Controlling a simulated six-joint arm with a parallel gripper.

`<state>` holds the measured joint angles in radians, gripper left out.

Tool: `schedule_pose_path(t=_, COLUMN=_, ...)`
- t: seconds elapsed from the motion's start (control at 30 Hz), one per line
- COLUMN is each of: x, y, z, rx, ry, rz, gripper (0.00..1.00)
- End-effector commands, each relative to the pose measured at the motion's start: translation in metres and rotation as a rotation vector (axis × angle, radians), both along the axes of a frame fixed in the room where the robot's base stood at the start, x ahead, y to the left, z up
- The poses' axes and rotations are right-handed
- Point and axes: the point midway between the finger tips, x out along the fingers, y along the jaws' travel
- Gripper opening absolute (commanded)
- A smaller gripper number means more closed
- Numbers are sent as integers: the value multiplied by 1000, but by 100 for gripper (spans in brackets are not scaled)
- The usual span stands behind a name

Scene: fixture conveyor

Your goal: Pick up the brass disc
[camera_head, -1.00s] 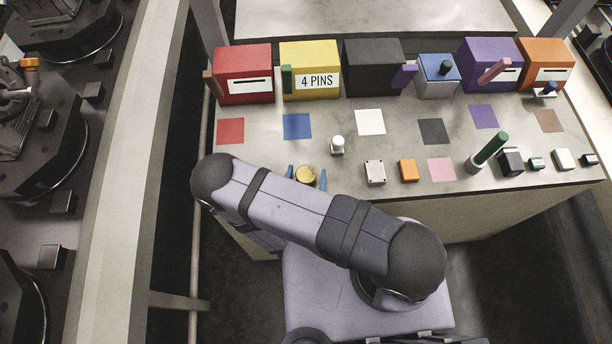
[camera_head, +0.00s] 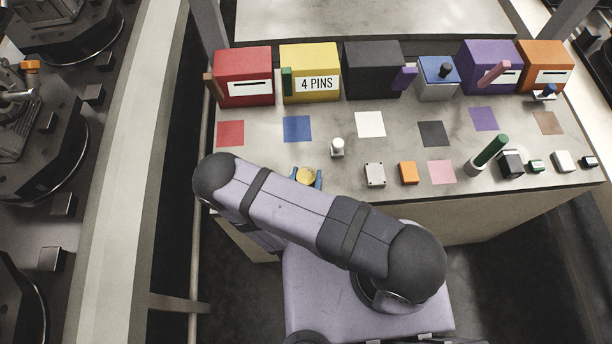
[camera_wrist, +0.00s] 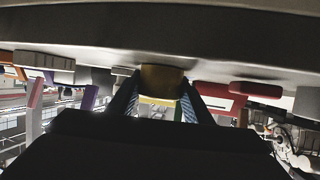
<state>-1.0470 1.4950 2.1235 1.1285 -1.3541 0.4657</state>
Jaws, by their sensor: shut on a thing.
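The brass disc (camera_head: 306,175) is a round gold-coloured piece near the front edge of the table, just beyond my arm in the head view. My gripper (camera_head: 307,180) has blue fingers, one on each side of the disc, and is shut on it. In the wrist view the brass disc (camera_wrist: 160,78) sits between the two fingertips of my gripper (camera_wrist: 160,90). My forearm hides the lower part of the fingers in the head view. I cannot tell whether the disc still touches the table.
A white-topped peg (camera_head: 337,148), a grey block (camera_head: 375,174) and an orange block (camera_head: 408,172) stand to the right. Coloured boxes, including a yellow box (camera_head: 310,85), line the back. Flat coloured squares, such as a blue one (camera_head: 297,127), lie on the open tabletop (camera_head: 265,165).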

Motion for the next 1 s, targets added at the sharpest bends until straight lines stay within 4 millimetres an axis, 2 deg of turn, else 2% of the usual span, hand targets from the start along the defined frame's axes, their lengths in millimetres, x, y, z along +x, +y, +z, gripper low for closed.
schedule_pose_path(t=0.27, x=0, y=0, z=20, rx=0, ry=-2, rz=0, gripper=17)
schedule_pose_path(t=0.43, x=0, y=0, z=40, rx=0, ry=-2, rz=0, gripper=17)
schedule_pose_path(t=0.5, x=-8, y=3, z=33, rx=-1, ry=0, rz=5, gripper=17)
schedule_pose_path(t=1.0, x=-88, y=23, z=33, rx=1, ry=-1, rz=9, gripper=17)
